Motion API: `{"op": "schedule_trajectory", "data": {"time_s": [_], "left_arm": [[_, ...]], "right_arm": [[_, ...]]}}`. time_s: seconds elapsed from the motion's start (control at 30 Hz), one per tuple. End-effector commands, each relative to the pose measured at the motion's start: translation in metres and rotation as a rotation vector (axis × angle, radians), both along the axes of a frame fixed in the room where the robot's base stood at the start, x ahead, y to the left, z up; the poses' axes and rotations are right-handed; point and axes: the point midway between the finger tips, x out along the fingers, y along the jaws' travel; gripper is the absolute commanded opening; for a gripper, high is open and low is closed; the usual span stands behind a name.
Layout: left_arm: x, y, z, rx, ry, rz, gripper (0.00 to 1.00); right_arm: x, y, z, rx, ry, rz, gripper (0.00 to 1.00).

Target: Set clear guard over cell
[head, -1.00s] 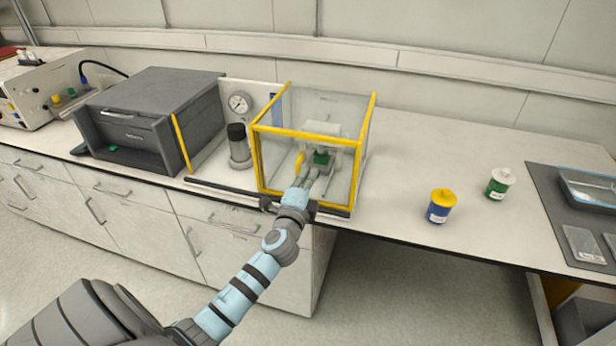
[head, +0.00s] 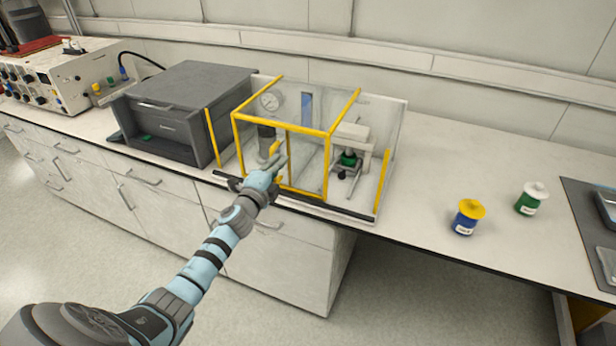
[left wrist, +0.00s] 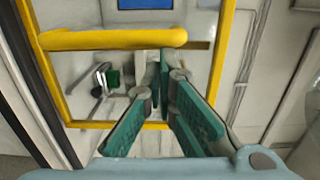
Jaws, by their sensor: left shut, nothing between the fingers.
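The clear guard (head: 232,143) is a see-through box with yellow edges. In the head view it stands toward the left of its station, around the gauge and dark cylinder. The cell (head: 348,158), with a green part, sits right of the guard's right front post, outside it. The cell also shows in the left wrist view (left wrist: 113,78). My left gripper (head: 281,161) is shut and empty at the guard's front, close to its yellow handle (left wrist: 115,40). I cannot tell whether the fingers touch the handle. My right gripper is not in view.
A dark grey box unit (head: 180,105) stands left of the station. A black rail (head: 335,208) runs along the front. A blue-yellow jar (head: 467,218) and a green-white jar (head: 531,199) stand on the right. The bench between station and jars is clear.

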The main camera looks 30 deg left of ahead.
Motion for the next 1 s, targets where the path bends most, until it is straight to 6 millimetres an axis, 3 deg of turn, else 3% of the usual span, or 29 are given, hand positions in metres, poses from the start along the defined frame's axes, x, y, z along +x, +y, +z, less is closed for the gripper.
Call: {"op": "schedule_trajectory", "data": {"time_s": [0.2, 0.43, 0.63, 1.0], "left_arm": [[0.002, 0.056, -0.004, 0.003, 0.001, -0.011, 0.0], [-0.002, 0.099, -0.003, 0.001, 0.0, -0.012, 0.0], [-0.003, 0.114, -0.002, 0.001, 0.0, -0.013, 0.0], [-0.004, 0.116, -0.001, 0.0, 0.001, -0.01, 0.0]], "right_arm": [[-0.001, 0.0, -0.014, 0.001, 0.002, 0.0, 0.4], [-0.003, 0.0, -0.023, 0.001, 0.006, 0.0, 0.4], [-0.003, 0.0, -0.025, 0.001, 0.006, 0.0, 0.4], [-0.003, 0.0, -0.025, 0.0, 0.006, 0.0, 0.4]]}}
